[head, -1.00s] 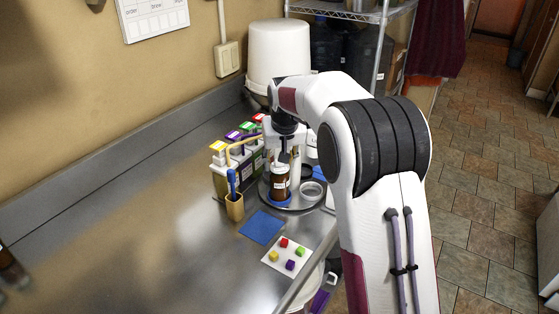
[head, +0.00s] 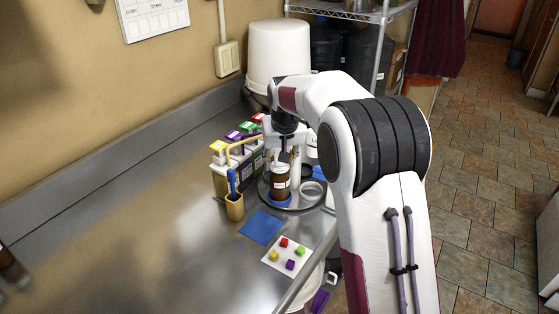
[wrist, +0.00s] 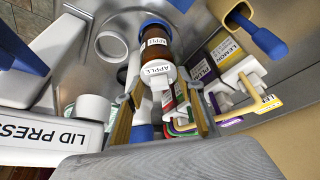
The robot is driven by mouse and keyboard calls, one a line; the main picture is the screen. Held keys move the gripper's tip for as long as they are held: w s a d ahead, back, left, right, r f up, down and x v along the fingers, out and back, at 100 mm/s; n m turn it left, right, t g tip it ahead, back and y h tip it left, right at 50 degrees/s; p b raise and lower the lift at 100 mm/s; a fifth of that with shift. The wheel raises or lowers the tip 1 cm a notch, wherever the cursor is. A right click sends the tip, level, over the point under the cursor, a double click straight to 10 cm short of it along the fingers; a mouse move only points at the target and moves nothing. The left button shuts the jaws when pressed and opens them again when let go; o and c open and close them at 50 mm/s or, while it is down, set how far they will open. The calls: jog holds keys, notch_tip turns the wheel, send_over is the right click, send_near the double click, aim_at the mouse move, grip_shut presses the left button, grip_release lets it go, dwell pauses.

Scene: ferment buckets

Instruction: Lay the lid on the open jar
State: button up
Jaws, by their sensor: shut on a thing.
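The brown jar (head: 280,183) has a white label and stands on a blue round base on the round metal tray (head: 266,198). In the wrist view the jar (wrist: 156,42) shows just beyond the fingertips. A white lid (wrist: 160,75) marked APPLE sits between the fingers, at the jar's mouth end. My gripper (wrist: 163,82) is shut on it. In the head view my gripper (head: 284,157) points down directly above the jar. The lid is not clear there. Whether the lid touches the jar's rim cannot be told.
Coloured-top cartons (head: 222,172) stand left of the tray, with a wooden cup (head: 235,207) holding a blue tool. A metal ring (head: 312,190) lies right of the jar. A LID PRESS box (wrist: 45,130) is close by. A blue mat (head: 261,227) and cube card (head: 287,257) lie in front.

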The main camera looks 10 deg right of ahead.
jog(key=shift+f, duration=0.1)
dwell(0.6)
jog(key=o, duration=1)
jog(key=shift+o, duration=0.2)
jog(key=o, duration=0.5)
jog(key=shift+s, duration=0.1)
